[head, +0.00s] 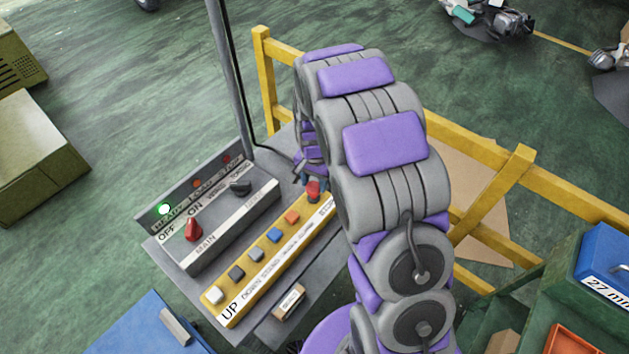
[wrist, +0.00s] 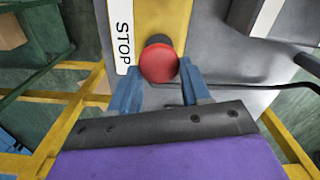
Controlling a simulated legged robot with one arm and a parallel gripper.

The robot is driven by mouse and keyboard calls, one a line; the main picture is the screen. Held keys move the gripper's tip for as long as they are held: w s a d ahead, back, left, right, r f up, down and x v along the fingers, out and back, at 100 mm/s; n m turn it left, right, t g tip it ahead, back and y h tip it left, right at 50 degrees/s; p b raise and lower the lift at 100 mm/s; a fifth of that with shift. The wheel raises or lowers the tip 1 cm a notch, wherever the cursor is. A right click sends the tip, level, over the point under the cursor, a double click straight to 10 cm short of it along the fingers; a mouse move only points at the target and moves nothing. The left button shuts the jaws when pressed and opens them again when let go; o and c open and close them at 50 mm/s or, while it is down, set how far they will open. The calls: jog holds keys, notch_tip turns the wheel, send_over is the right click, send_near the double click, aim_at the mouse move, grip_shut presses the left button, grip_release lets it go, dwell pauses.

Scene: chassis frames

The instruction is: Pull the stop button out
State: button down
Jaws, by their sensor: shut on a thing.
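The stop button is a red mushroom knob (head: 314,190) at the far right end of the yellow button strip (head: 262,262) on a grey control console. In the wrist view the red knob (wrist: 159,64) sits between the blue fingertips, beside a white STOP label (wrist: 124,36). My gripper (wrist: 158,80) is shut on the knob, with one finger on each side of it. In the head view my gripper (head: 312,180) is small and partly hidden by my arm. I cannot tell from these frames how far out the knob stands.
Beside the strip, a grey panel holds a red MAIN switch (head: 193,230), a black knob (head: 240,187) and a lit green lamp (head: 164,209). Several square buttons line the strip. A yellow railing (head: 490,196) stands behind and right of the console.

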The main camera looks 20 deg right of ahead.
aim_at(313, 184)
jog(key=c, duration=0.9)
grip_release()
jog(key=shift+r, duration=0.1)
jog(key=shift+o, duration=0.8)
jog(key=shift+s+a+r, duration=0.1)
jog(key=shift+s, duration=0.05)
jog(key=shift+o, duration=1.2)
jog(key=shift+a, duration=0.1)
jog(key=shift+r, duration=0.35)
notch_tip(313, 184, up, 16)
jog(key=p, duration=0.1)
jog(key=shift+w+r, duration=0.2)
jog(key=s+f+n+g+b, duration=0.1)
jog(key=s+n+b, duration=0.4)
jog(key=s, duration=3)
jog(key=n, duration=0.2)
jog(key=shift+f+n+g, duration=0.35)
jog(key=shift+n+g, duration=0.05)
